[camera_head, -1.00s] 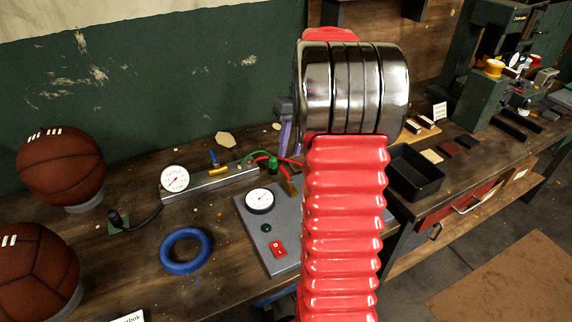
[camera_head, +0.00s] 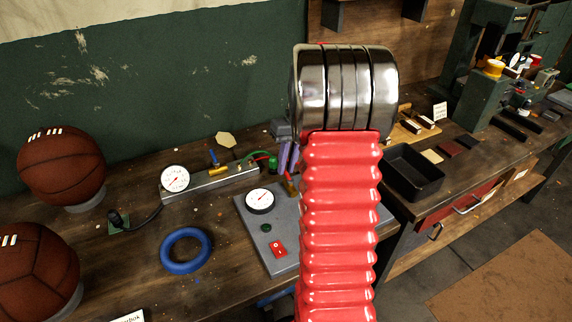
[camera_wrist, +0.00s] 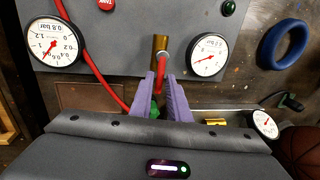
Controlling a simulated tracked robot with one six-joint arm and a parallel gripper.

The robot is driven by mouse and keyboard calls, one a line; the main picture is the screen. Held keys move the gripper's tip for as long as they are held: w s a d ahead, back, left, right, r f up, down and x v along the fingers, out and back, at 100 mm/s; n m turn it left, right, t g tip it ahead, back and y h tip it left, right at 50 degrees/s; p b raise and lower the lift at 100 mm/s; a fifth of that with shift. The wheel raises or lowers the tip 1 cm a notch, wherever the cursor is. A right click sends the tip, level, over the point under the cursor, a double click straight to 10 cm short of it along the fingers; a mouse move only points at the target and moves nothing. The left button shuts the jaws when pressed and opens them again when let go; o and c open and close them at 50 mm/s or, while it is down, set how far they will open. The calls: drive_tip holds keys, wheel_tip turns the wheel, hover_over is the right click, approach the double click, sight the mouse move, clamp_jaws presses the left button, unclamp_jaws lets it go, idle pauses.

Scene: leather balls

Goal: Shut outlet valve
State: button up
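The wrist view shows the two purple fingers of my gripper (camera_wrist: 162,82) with a narrow gap between them. A green fitting (camera_wrist: 155,107) shows low between the fingers; whether they touch it is unclear. It also shows on the grey manifold (camera_head: 225,180) in the head view (camera_head: 273,163), right beside my fingers (camera_head: 289,158). A second valve has a brass body (camera_head: 218,171) and a blue handle (camera_head: 212,157), to the left on the manifold. No label tells which is the outlet valve. My arm hides part of the bench.
A grey panel (camera_head: 250,218) with a dial gauge (camera_head: 260,201) and red switch (camera_head: 278,248) lies in front. A manifold gauge (camera_head: 175,179), blue ring (camera_head: 186,251) and two leather balls (camera_head: 61,166) are on the left. A black tray (camera_head: 412,172) stands right of my arm.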

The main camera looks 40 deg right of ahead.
clamp_jaws()
drive_tip(key=shift+a, duration=0.2)
drive_tip(key=shift+d, duration=0.15)
